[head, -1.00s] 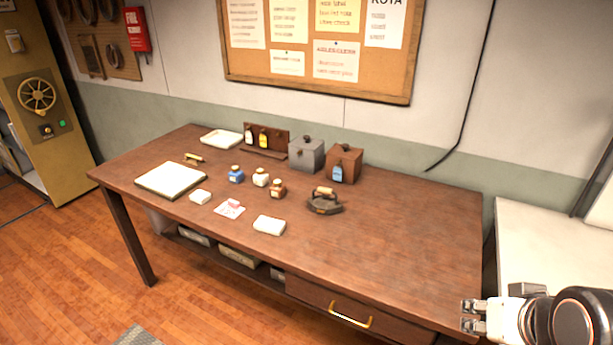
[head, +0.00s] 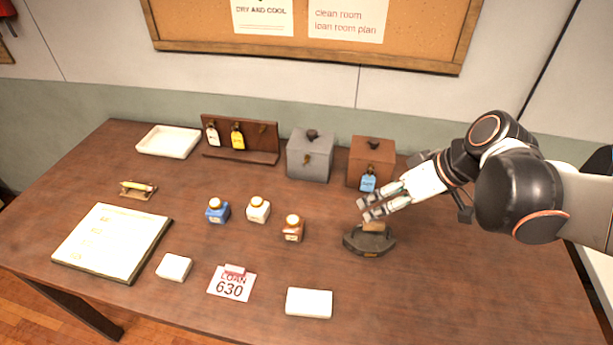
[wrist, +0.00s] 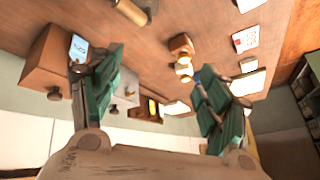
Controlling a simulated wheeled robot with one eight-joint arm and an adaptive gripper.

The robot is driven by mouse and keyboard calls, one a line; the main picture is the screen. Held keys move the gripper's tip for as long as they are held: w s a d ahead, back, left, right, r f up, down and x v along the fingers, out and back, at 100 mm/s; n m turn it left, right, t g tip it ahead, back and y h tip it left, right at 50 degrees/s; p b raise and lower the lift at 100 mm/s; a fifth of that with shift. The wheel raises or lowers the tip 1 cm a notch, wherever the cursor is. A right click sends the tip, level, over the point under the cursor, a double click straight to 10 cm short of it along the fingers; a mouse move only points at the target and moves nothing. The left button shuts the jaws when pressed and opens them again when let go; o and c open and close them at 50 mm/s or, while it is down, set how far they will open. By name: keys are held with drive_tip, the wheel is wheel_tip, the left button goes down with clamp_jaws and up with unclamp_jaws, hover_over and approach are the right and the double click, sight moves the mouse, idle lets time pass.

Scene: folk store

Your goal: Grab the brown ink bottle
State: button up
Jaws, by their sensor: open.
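The brown ink bottle (head: 292,229) stands upright on the table, with a tan and white cap, to the right of a white bottle (head: 258,210) and a blue bottle (head: 217,211). My gripper (head: 366,208) is open and empty. In the head view it appears above the dark iron (head: 369,241), to the right of the brown bottle and apart from it. In the wrist view the brown bottle (wrist: 181,45) shows beyond my open fingers (wrist: 155,85), between their directions, with other bottle caps close below it.
A grey box (head: 310,157) and a brown box (head: 371,153) with a blue tag (head: 368,180) stand behind. White blocks (head: 309,303), a loan card (head: 232,284) and a large pad (head: 112,242) lie in front and left. The table's right front is clear.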

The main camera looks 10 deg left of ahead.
drive_tip(key=w+a+f+n+g+y, duration=0.1)
drive_tip(key=w+a+f+n+y, duration=0.1)
drive_tip(key=w+a+f+n, duration=0.15)
drive_tip(key=n+g+y+b, duration=0.2)
drive_tip(key=n+g+y, duration=0.25)
drive_tip(key=n, duration=0.35)
approach(295, 219)
drive_tip(key=shift+t+y, duration=0.25)
drive_tip(key=shift+t, duration=0.2)
drive_tip(key=x, duration=0.1)
drive_tip(key=b+x, duration=0.1)
drive_tip(key=x, duration=0.3)
drive_tip(key=shift+s+d+f+b, duration=0.2)
drive_tip(key=shift+s+f+b, duration=0.15)
drive_tip(key=shift+b+x, duration=1.15)
drive_tip(key=shift+x, duration=1.7)
drive_tip(key=shift+r, duration=0.2)
drive_tip(key=shift+c, duration=0.6)
drive_tip(key=c, duration=1.2)
